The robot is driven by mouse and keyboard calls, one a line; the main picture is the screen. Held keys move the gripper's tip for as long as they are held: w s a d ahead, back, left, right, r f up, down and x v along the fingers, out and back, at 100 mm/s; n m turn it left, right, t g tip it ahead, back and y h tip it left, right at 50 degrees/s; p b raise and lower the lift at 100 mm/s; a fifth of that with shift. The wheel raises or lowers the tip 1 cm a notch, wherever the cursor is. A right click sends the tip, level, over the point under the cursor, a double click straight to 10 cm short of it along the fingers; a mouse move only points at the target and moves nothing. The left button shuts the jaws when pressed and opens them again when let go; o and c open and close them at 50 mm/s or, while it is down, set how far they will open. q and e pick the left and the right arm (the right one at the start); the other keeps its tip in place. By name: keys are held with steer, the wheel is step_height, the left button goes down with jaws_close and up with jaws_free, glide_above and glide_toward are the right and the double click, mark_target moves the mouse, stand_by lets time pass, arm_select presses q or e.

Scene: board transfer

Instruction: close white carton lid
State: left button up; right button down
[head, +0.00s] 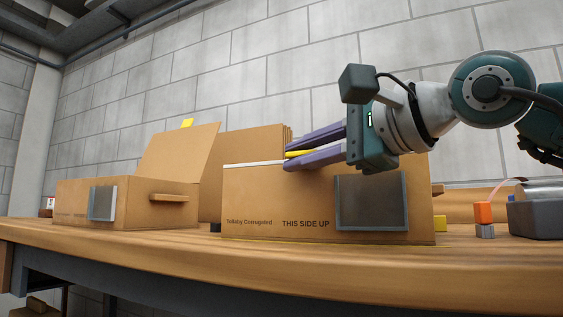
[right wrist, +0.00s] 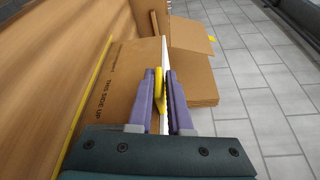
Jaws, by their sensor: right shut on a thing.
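The near carton (head: 262,200) is brown, printed "THIS SIDE UP", with a thin white strip (head: 253,164) along its top edge. Its printed face also shows in the right wrist view (right wrist: 95,92). The white strip runs there as a thin, edge-on board (right wrist: 163,50). My right gripper (head: 288,157) is at the top of this carton, its purple fingers closed around a yellow tab (right wrist: 159,88) beside the white strip. The tab also shows between the fingers in the head view (head: 299,153). The fingers and hand hide part of the carton's top. My left gripper is not in view.
A second brown carton (head: 70,203) stands at the left with its flap (head: 180,153) raised and a yellow tab (head: 187,123) on top. Brown boards (head: 250,146) stand upright behind the near carton. An orange-and-grey block (head: 484,214) and a grey box (head: 537,220) are at the right.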

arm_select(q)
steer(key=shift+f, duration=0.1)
arm_select(e)
steer(key=shift+w+f, duration=0.1)
steer(key=shift+f, duration=0.35)
steer(key=c, duration=1)
jaws_free()
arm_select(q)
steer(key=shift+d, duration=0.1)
arm_select(e)
steer(key=shift+o, duration=0.2)
steer(key=shift+r, duration=0.1)
steer(key=shift+r, duration=0.1)
steer(key=shift+d, duration=0.1)
